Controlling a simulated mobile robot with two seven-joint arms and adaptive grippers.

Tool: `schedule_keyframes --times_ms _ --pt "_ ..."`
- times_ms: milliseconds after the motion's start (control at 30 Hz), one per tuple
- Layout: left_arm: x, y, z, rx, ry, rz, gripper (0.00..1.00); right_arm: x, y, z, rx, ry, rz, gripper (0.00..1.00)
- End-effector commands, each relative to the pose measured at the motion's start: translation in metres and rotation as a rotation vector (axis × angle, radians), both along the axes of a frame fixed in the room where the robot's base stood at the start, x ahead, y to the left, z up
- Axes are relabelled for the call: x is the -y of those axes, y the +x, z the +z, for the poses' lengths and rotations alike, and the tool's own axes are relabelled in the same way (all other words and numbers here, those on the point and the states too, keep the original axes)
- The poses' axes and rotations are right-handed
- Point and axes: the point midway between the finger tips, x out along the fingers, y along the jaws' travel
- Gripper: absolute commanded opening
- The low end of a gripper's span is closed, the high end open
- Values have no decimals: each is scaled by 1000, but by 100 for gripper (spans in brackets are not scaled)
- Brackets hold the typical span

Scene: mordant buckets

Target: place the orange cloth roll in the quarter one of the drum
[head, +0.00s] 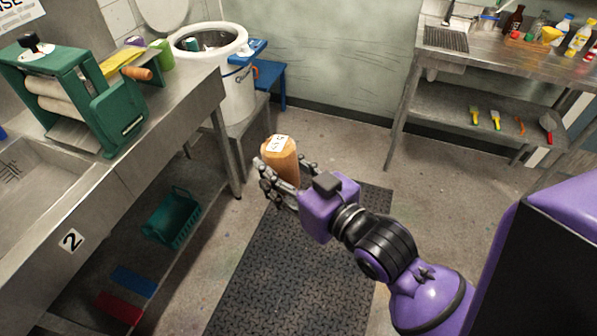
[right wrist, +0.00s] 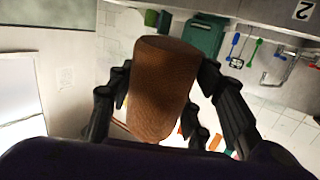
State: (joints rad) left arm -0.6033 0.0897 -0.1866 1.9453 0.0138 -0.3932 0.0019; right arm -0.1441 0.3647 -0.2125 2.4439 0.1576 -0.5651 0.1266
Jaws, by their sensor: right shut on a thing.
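The orange cloth roll (head: 281,158) is held up above the floor in the head view, upright, with a white label on its top. My right gripper (head: 279,176) is shut on it. In the right wrist view the roll (right wrist: 162,88) sits between the fingers of my right gripper (right wrist: 160,105). The white drum (head: 235,85) stands at the back left with its top open, and something dark lies inside it. The roll is in front of the drum and to its right, clear of it. The drum's inner quarters are too small to tell apart. My left gripper does not show.
A steel counter (head: 185,98) at left carries a green wringer (head: 120,115) and several rolls near the drum. A blue stool (head: 270,75) stands beside the drum. A steel table (head: 480,60) with bottles is at back right. The floor mat (head: 290,265) is clear.

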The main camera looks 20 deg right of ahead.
Motion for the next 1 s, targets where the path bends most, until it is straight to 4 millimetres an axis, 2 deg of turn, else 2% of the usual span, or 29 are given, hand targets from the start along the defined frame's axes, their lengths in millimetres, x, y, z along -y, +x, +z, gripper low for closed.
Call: schedule_keyframes --times_ms 600,800,967,1000 --pt "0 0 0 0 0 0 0 -66 39 25 5 -8 479 17" --pt "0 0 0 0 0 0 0 -84 47 31 8 -6 595 17" --pt "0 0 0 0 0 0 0 -88 55 35 5 -7 652 17" --pt "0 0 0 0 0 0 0 -94 53 35 6 -2 672 17"
